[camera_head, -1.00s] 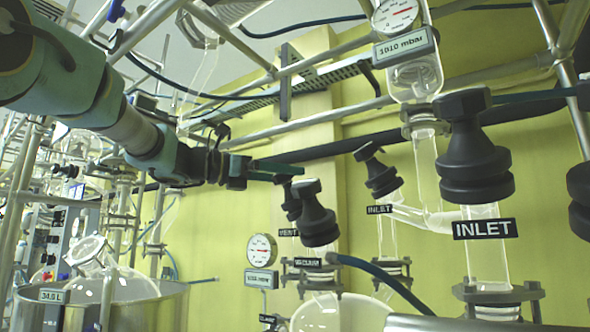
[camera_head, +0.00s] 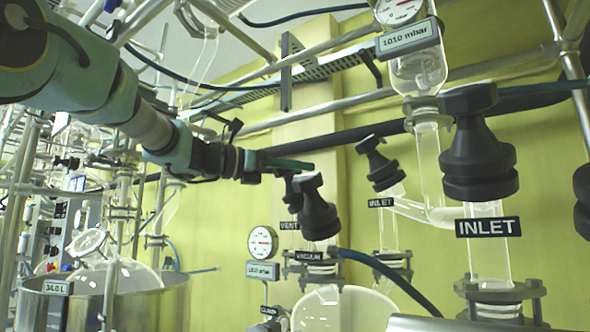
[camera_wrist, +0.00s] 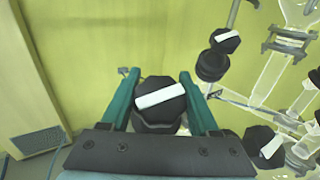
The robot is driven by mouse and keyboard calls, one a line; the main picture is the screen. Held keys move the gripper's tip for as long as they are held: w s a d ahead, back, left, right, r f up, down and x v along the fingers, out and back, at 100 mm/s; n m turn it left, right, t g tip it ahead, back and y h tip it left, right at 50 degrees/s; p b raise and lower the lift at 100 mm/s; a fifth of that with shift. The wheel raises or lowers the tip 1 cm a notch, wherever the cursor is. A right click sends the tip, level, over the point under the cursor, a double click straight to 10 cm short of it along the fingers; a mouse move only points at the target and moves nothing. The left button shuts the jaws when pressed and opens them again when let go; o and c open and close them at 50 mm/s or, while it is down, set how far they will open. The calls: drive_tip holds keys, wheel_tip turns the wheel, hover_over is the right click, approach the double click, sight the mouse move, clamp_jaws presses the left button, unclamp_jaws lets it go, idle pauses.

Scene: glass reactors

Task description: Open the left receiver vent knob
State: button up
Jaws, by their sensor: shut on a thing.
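The vent knob (camera_head: 291,196) is black and sits above the VENT label (camera_head: 289,225) in the head view, partly hidden behind the vacuum knob (camera_head: 317,210). My gripper (camera_head: 292,166) reaches it from the left, with its teal fingers at the knob's top. In the wrist view, the vent knob (camera_wrist: 160,92) lies between the two teal fingers of my gripper (camera_wrist: 159,75), which is shut on it. A white bar on the knob's top runs nearly across the gap, tilted slightly up to the right.
An inlet knob (camera_head: 379,165) stands right of the vacuum knob, and a larger one (camera_head: 477,145) is closer. A gauge (camera_head: 262,243) hangs below left. A blue hose (camera_head: 390,278) leaves the vacuum fitting. Metal pipes cross above my arm.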

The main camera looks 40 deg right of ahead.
drive_tip(key=c, duration=0.6)
drive_tip(key=shift+n+t+b, duration=0.3)
drive_tip(key=shift+n+t, duration=0.2)
drive_tip(key=shift+w+n+t+h+b, duration=0.15)
drive_tip(key=shift+n+t+h+b, duration=0.25)
drive_tip(key=shift+n+t, duration=0.8)
drive_tip(key=n+t, duration=0.3)
drive_tip(key=shift+w+r+n+y+p, duration=0.15)
drive_tip(key=shift+w+n+y+p, duration=0.1)
drive_tip(key=shift+n+y+p, duration=0.1)
drive_tip(key=n+t+p, duration=0.1)
drive_tip(key=n+t+y+p, duration=0.1)
drive_tip(key=n+t+p, duration=0.1)
drive_tip(key=shift+w+r+n+t, duration=0.1)
drive_tip(key=shift+w+n+t, duration=0.15)
drive_tip(key=shift+t, duration=0.15)
drive_tip(key=shift+w+a+f+n+t+y+p, duration=0.1)
drive_tip(key=shift+f+n+t+y+p, duration=0.05)
drive_tip(key=shift+n+t+y+p, duration=0.35)
drive_tip(key=shift+w+f+n+t+y+p, duration=0.15)
drive_tip(key=shift+n+t+y+p, duration=0.25)
drive_tip(key=shift+n+p, duration=0.2)
drive_tip(key=shift+w+n+t+y+p, duration=0.1)
drive_tip(key=shift+n+t+y+p, duration=0.4)
drive_tip(key=shift+n+p, duration=0.35)
drive_tip(key=shift+a+n+t+y+p, duration=0.1)
drive_tip(key=shift+n+t+y+p, duration=0.4)
drive_tip(key=shift+p, duration=0.4)
